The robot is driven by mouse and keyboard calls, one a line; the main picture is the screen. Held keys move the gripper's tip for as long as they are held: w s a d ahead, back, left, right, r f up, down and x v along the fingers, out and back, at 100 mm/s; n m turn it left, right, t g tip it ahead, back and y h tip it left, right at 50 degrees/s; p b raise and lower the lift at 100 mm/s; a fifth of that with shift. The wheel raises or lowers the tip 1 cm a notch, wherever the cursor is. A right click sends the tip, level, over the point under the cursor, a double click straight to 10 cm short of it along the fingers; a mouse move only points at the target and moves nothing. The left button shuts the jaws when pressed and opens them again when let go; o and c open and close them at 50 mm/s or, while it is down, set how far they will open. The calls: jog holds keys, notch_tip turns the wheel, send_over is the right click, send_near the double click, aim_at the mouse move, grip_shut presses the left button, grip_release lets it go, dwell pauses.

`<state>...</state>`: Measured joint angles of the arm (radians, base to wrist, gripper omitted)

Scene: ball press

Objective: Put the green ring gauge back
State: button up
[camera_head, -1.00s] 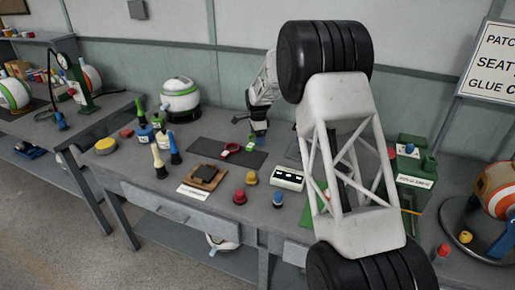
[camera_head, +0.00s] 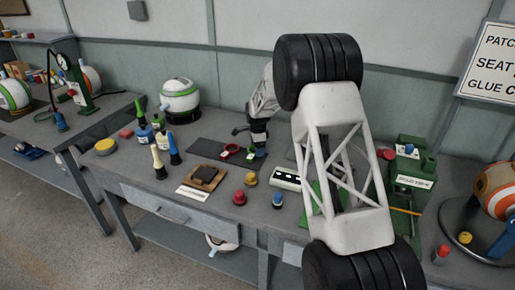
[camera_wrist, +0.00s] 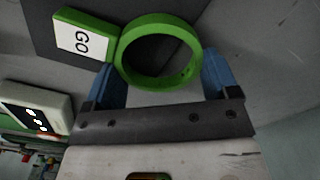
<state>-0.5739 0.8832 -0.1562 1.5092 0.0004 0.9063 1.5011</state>
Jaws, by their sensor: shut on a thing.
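The green ring gauge (camera_wrist: 158,52) is between the two blue fingers of my gripper (camera_wrist: 160,80) in the wrist view, and the gripper is shut on it. Its flat green handle with a white "GO" label (camera_wrist: 82,42) points to the upper left, over a dark mat (camera_wrist: 45,15). In the head view my gripper (camera_head: 257,151) is low at the right end of the dark mat (camera_head: 205,148), with a small bit of green (camera_head: 250,154) showing at it. I cannot tell whether the ring touches the mat.
A red ring gauge (camera_head: 230,150) lies on the mat just left of my gripper. A white box with dark windows (camera_head: 286,178), red and yellow knobs (camera_head: 250,179) and a brown block (camera_head: 204,174) stand nearer the front. Glue bottles (camera_head: 158,160) stand to the left.

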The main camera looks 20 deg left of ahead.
jog(key=shift+f, duration=0.1)
dwell(0.3)
jog(key=o, duration=0.9)
notch_tip(320, 180, up, 12)
jog(key=shift+r, duration=0.1)
dwell(0.8)
